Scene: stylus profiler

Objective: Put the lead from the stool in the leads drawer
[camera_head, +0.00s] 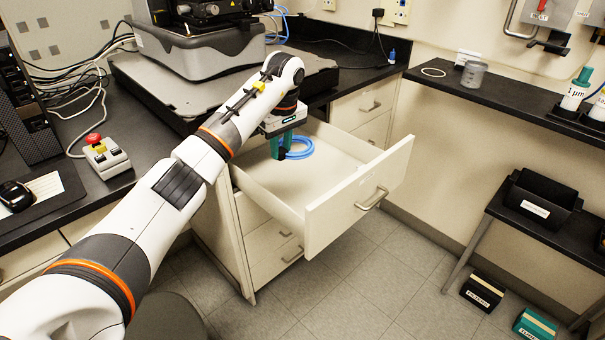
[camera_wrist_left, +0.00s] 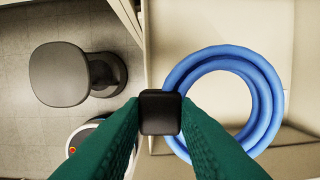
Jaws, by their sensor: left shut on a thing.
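The lead is a blue coil (camera_head: 299,148) with a black block-like end (camera_wrist_left: 160,112). My left gripper (camera_head: 283,146) has green fingers, shut on that black end, and points down over the open drawer (camera_head: 343,213). The coil hangs or lies beside the fingers, within the drawer's outline; I cannot tell whether it touches the drawer floor. In the left wrist view the coil (camera_wrist_left: 272,92) is right of the fingers, over the pale drawer interior. The stool (camera_head: 168,318) is partly hidden behind my left arm; its dark round seat (camera_wrist_left: 72,75) looks empty in the wrist view. My right gripper is not in view.
The drawer's front panel and handle (camera_head: 372,198) stick out over the tiled floor. The dark bench (camera_head: 325,66) with an instrument (camera_head: 199,48) is behind my arm. A side shelf (camera_head: 500,93) holds a grey cup (camera_head: 473,74) and bottles. Boxes (camera_head: 482,291) stand on the floor at right.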

